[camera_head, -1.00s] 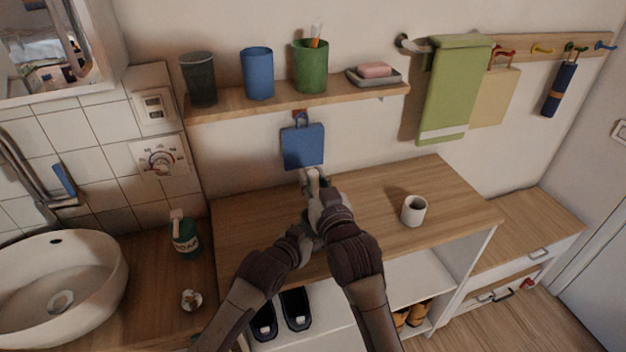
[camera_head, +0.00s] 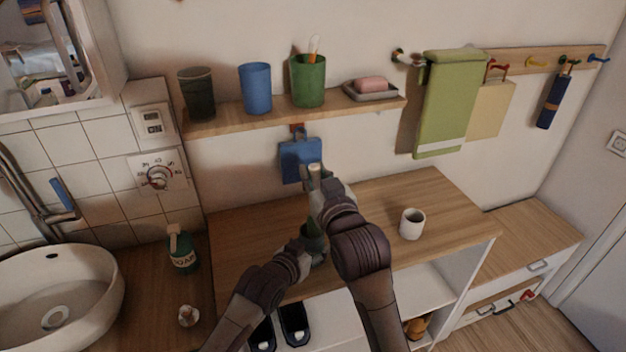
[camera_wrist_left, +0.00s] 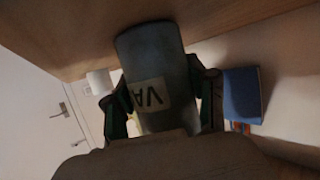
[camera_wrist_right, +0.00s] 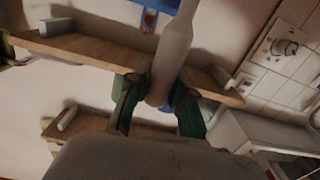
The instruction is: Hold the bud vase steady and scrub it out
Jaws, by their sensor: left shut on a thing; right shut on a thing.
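The bud vase (camera_wrist_left: 172,65) is a dark grey-blue vessel with a pale label reading "VA". In the left wrist view my left gripper (camera_wrist_left: 163,108) is shut on it, one finger on each side. In the head view the vase (camera_head: 313,240) shows only partly, upright over the counter; I cannot tell whether its base touches the wood. My right gripper (camera_head: 318,182) is shut on a pale brush handle (camera_head: 314,168), above the left one. The handle also shows in the right wrist view (camera_wrist_right: 175,45). The brush's lower end is hidden, so I cannot tell how deep it sits.
A white cup (camera_head: 412,223) stands on the counter (camera_head: 440,200) to the right. A wall shelf (camera_head: 235,118) with cups and a soap dish (camera_head: 370,91) runs behind, with a blue hanging item (camera_head: 298,157) below it. A soap bottle (camera_head: 182,250) and basin (camera_head: 95,290) are left.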

